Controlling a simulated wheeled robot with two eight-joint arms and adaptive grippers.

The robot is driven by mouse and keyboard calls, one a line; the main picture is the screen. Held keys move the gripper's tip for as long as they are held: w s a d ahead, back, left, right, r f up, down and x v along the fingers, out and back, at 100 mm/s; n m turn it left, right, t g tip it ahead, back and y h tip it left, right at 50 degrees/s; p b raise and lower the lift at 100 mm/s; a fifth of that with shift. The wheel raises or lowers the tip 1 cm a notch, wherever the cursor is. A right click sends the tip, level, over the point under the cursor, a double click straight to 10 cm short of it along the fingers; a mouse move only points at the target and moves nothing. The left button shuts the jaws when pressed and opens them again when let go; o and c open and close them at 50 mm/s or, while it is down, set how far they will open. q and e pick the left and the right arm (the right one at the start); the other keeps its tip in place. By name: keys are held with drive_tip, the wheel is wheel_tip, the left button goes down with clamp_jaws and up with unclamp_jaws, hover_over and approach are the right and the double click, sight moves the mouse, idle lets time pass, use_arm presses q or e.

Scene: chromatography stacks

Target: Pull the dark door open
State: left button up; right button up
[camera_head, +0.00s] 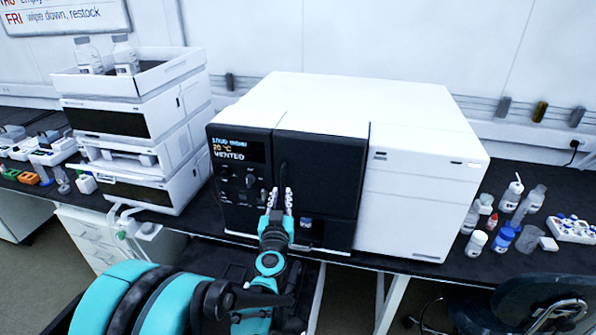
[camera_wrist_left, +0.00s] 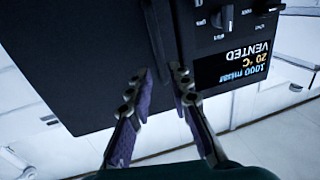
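The dark door (camera_head: 320,178) is on the front of a white box-shaped instrument (camera_head: 350,100) and looks shut. A dark upright handle (camera_head: 284,165) runs along its left side, next to the control panel (camera_head: 238,155) reading "VENTED". My left gripper (camera_head: 280,200) is in front of the door's left edge, at the lower end of the handle. In the left wrist view the door (camera_wrist_left: 75,60) appears upside down. There the gripper (camera_wrist_left: 158,78) has its two fingers apart, with the handle's end by the tips; I cannot tell whether they touch it. My right gripper is not in view.
A stack of white modules (camera_head: 140,130) with bottles on top stands to the left. Several small bottles (camera_head: 505,235) and a vial rack (camera_head: 570,230) are on the dark bench to the right. A dark chair (camera_head: 535,300) stands at the lower right.

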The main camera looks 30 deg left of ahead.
sight(283, 182)
use_arm(q)
drive_tip(key=shift+w+a, duration=0.25)
drive_tip(key=shift+w, duration=0.1)
drive_tip(key=b+x, duration=0.1)
drive_tip(key=x, duration=0.4)
drive_tip(key=shift+w, duration=0.15)
drive_tip(key=shift+w+a+b, duration=0.25)
drive_tip(key=shift+w+b, duration=0.05)
drive_tip(key=shift+w, duration=0.25)
clamp_jaws()
